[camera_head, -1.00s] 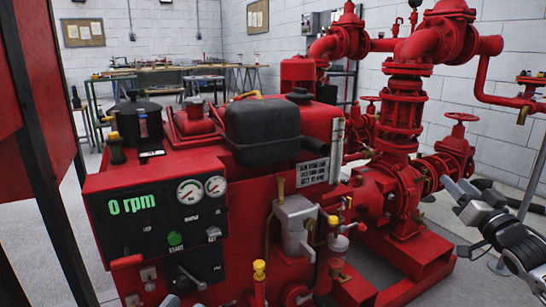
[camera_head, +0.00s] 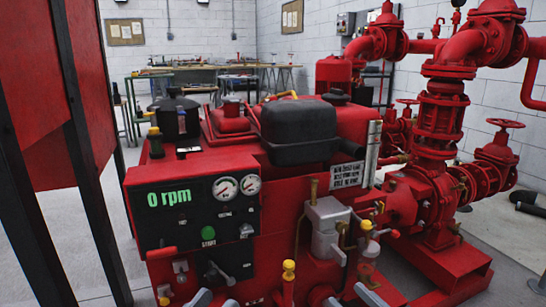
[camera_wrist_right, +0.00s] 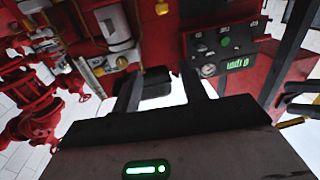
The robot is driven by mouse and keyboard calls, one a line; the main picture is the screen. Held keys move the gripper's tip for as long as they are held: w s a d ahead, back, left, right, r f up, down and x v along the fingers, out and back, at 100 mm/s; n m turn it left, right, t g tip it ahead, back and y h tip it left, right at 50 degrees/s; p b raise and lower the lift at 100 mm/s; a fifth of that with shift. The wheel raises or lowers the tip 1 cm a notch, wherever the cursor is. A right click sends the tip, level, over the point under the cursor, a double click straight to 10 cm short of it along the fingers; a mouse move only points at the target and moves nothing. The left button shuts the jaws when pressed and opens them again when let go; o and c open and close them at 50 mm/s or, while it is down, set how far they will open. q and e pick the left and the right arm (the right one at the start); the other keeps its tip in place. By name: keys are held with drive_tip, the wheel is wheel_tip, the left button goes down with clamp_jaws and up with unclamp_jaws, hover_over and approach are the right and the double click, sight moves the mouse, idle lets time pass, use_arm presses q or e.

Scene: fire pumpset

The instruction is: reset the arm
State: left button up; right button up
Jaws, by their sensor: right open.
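My right gripper (camera_head: 350,299) shows only its grey fingertips at the bottom edge of the head view, in front of the red pumpset (camera_head: 290,215). In the right wrist view my right gripper (camera_wrist_right: 160,80) has its two dark fingers spread, with nothing between them. My left gripper (camera_head: 215,300) shows two grey fingertips apart at the bottom edge, below the control panel (camera_head: 196,208); nothing shows between them. The rest of both arms is out of the head view. The panel reads 0 rpm; it also shows upside down in the right wrist view (camera_wrist_right: 222,45).
Red pipes and valves (camera_head: 440,130) stand at the right. A red panel on dark posts (camera_head: 85,170) rises close at the left. A yellow-topped lever (camera_head: 288,275) stands between my grippers. Work tables (camera_head: 185,80) are at the back. Grey floor shows at the lower right.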

drive_tip(key=s+a+r+m+t+y, duration=0.2)
drive_tip(key=s+a+r, duration=0.5)
drive_tip(key=s+r, duration=0.2)
use_arm(q)
drive_tip(key=s+a+r+n+g+y+p, duration=0.1)
drive_tip(key=s+a+r+g+y+p, duration=0.3)
drive_tip(key=p, duration=2.9)
drive_tip(key=a+r+g+y, duration=0.1)
drive_tip(key=a+g+y, duration=0.1)
drive_tip(key=y, duration=0.1)
drive_tip(key=shift+s+a+n+g, duration=0.25)
drive_tip(key=shift+s+n+g, duration=0.05)
drive_tip(key=shift+g, duration=0.1)
use_arm(e)
drive_tip(key=s+d+r+m+g+h, duration=0.1)
drive_tip(key=s+d+r+g+h, duration=0.3)
drive_tip(key=d+r+g+h, duration=0.1)
drive_tip(key=shift+d+g+h, duration=0.9)
drive_tip(key=shift+d+g, duration=0.15)
drive_tip(key=shift+g, duration=0.15)
use_arm(q)
drive_tip(key=shift+r, duration=0.15)
use_arm(e)
drive_tip(key=shift+c, duration=0.7)
use_arm(q)
drive_tip(key=shift+w+d, duration=0.1)
use_arm(e)
drive_tip(key=shift+m, duration=0.3)
